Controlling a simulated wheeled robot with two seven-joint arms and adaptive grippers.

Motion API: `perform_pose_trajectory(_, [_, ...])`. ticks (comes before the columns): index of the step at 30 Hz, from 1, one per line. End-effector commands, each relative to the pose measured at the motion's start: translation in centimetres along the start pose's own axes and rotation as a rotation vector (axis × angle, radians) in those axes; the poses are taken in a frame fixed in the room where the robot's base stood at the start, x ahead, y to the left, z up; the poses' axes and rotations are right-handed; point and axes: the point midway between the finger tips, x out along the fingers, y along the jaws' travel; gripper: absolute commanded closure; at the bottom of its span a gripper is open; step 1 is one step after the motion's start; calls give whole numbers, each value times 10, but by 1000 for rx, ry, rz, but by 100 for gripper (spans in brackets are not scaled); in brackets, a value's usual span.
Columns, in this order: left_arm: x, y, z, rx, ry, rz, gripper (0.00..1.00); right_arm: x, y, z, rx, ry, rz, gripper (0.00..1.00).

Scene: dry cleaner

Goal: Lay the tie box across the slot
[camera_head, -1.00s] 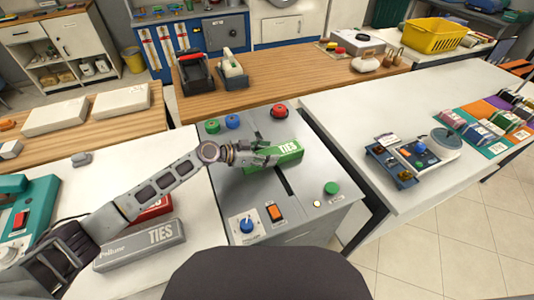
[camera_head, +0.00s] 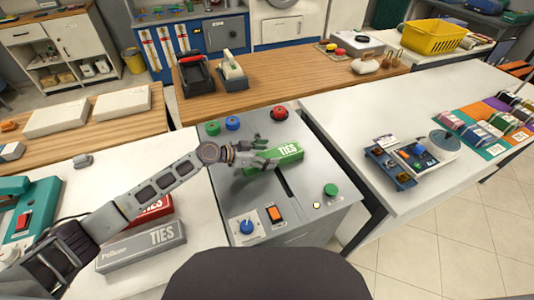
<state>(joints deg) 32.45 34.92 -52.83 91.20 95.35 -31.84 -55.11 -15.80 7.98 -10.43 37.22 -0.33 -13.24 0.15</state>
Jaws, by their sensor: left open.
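The green tie box (camera_head: 287,153), marked TIES, lies on the grey machine top across the dark slot (camera_head: 284,182), near the slot's far end. My left gripper (camera_head: 262,153) is open at the left end of the box, with its fingers apart around or beside that end; I cannot tell if they touch it. A grey TIES box (camera_head: 143,245) and a red TIES box (camera_head: 152,208) lie on the white counter at the left, partly behind my left arm. My right gripper is not in view.
The machine top carries a red button (camera_head: 279,112), a blue button (camera_head: 232,123), a green button (camera_head: 330,190), an orange switch (camera_head: 274,214) and a blue knob (camera_head: 246,227). A white counter (camera_head: 350,110) stands at the right with a small device on it.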

Motion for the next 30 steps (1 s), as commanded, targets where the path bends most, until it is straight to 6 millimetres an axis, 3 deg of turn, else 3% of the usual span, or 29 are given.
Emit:
perform_pose_trajectory(4, [-3,0,-7,0,-1,0,20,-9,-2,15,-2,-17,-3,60])
perform_pose_trajectory(9, [-21,0,-3,-1,-1,0,20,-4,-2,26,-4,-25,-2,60])
perform_pose_trajectory(22, [-69,0,-3,0,-2,-1,20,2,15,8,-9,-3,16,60])
perform_pose_trajectory(30, [-100,0,-3,-1,-2,0,20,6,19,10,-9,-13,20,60])
